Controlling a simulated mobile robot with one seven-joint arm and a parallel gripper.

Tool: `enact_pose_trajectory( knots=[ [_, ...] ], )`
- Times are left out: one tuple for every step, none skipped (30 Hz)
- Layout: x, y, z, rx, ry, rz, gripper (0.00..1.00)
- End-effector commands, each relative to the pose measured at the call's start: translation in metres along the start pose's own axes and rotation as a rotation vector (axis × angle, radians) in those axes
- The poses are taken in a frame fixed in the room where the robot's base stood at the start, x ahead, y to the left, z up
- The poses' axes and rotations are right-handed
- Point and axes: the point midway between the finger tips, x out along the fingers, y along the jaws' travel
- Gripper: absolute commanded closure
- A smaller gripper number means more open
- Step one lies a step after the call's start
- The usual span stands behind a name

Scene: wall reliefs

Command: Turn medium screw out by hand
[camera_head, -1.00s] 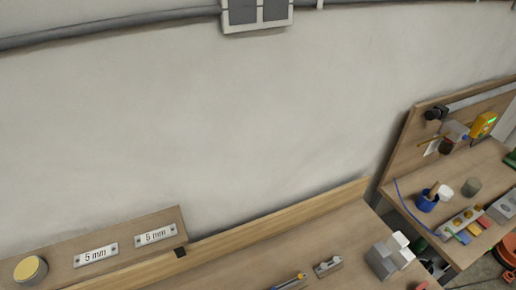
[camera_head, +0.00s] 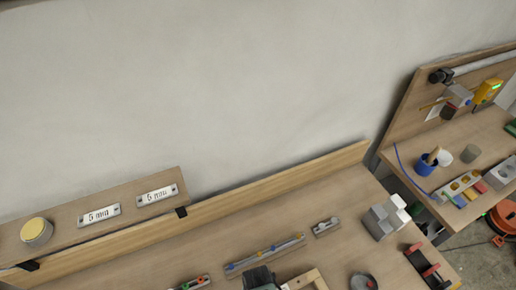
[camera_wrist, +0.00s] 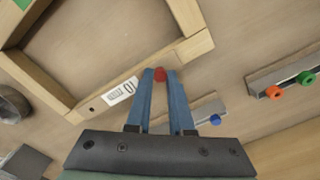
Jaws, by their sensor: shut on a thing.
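In the wrist view, my gripper (camera_wrist: 158,78) has its two blue fingers close together, shut on a small round red screw head (camera_wrist: 161,73) at the fingertips. The shaft and any hole under the head are hidden. Just beyond it lies a light wooden frame (camera_wrist: 185,50) with a white label (camera_wrist: 119,91) reading 10; I cannot tell whether the screw sits in the frame. In the head view, the dark body of my gripper (camera_head: 260,278) is at the bottom edge beside the frame's corner (camera_head: 303,279); its fingertips are not clear there.
A metal rail with a blue knob (camera_wrist: 215,119) passes behind the fingers. Another rail (camera_wrist: 290,83) with orange and green knobs lies at right. Grey blocks (camera_head: 380,220), a red-and-black holder (camera_head: 428,266) and a round dish (camera_head: 363,283) stand farther right on the bench.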

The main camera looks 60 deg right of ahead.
Motion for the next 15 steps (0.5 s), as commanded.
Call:
enact_pose_trajectory(
  knots=[
    [0.0002, -0.0001, -0.0003, -0.042, 0.001, -0.001, 1.0],
    [0.0001, -0.0001, -0.0004, -0.065, 0.001, -0.001, 1.0],
    [0.0, -0.0001, -0.0004, -0.087, 0.001, -0.001, 1.0],
    [-0.0001, -0.0002, -0.0004, -0.099, 0.001, -0.001, 1.0],
    [-0.0002, -0.0001, -0.0003, -0.107, 0.001, -0.001, 1.0],
    [-0.0002, -0.0001, -0.0004, -0.111, 0.001, -0.001, 1.0],
    [-0.0003, -0.0001, -0.0003, -0.112, 0.001, -0.001, 1.0],
    [-0.0003, -0.0002, -0.0003, -0.112, 0.001, -0.001, 1.0],
    [-0.0003, -0.0001, -0.0003, -0.111, 0.001, -0.001, 1.0],
    [-0.0003, -0.0001, -0.0003, -0.111, 0.001, -0.001, 1.0],
    [-0.0003, -0.0001, -0.0003, -0.11, 0.001, -0.001, 1.0],
    [-0.0003, -0.0001, -0.0003, -0.11, 0.001, -0.001, 1.0],
    [-0.0003, -0.0001, -0.0003, -0.112, 0.001, -0.001, 1.0],
    [-0.0002, -0.0001, -0.0003, -0.119, 0.001, -0.001, 1.0],
    [-0.0001, -0.0001, -0.0003, -0.139, 0.001, -0.001, 1.0]
  ],
)
